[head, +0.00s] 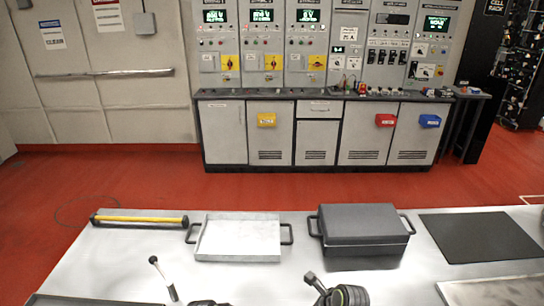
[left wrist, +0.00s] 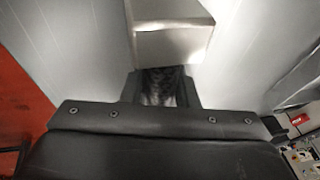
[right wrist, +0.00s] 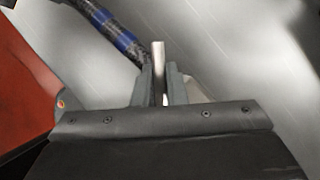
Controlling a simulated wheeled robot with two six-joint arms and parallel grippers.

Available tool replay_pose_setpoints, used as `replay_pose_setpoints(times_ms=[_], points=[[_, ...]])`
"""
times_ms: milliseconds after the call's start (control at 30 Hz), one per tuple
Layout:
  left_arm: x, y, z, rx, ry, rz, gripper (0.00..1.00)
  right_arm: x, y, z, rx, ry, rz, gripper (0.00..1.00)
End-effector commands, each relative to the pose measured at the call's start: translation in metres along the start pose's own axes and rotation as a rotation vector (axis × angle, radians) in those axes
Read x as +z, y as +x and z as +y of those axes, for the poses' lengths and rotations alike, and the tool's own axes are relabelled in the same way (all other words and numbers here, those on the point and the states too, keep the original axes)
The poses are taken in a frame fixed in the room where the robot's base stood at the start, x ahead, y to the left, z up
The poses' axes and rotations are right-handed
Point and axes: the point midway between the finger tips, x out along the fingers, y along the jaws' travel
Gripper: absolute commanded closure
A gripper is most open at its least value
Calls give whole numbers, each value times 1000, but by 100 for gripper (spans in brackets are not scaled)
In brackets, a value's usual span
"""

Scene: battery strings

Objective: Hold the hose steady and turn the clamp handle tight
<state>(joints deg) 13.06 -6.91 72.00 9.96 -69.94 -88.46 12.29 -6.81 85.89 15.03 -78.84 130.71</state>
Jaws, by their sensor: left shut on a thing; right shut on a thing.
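In the left wrist view my left gripper (left wrist: 163,88) is shut on a dark, textured piece, seemingly the hose; only a short part shows between the fingers. In the right wrist view my right gripper (right wrist: 159,88) is shut on a slim bright metal bar, the clamp handle (right wrist: 158,60), which sticks out past the fingertips. Just beyond it the dark braided hose (right wrist: 120,35) with blue bands runs diagonally. The clamp's body is hidden in both wrist views.
On the metal table stand a pale tray (head: 200,245), a dark lidded case (head: 365,228), a yellow-handled bar (head: 140,219) and a black mat (head: 480,237). Control cabinets (head: 315,130) stand beyond.

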Motion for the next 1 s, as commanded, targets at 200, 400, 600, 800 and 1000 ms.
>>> replay_pose_setpoints(times_ms=[200, 400, 600, 800, 1000], points=[[-4, 2, 4, 10, -1, 10, 100, 4, 0, 1, -53, 100, -10, 100], [-3, 2, 4, 10, -1, 9, 100, 4, 0, 0, -53, 99, -10, 100], [-3, 2, 4, 10, -1, 8, 100, 3, 0, 2, -114, 216, -9, 100], [-3, 2, 4, 10, -1, 8, 100, 3, 0, 0, -160, 294, -8, 100], [-2, 2, 4, 10, -1, 7, 100, 2, 0, 0, -160, 293, -7, 100]])
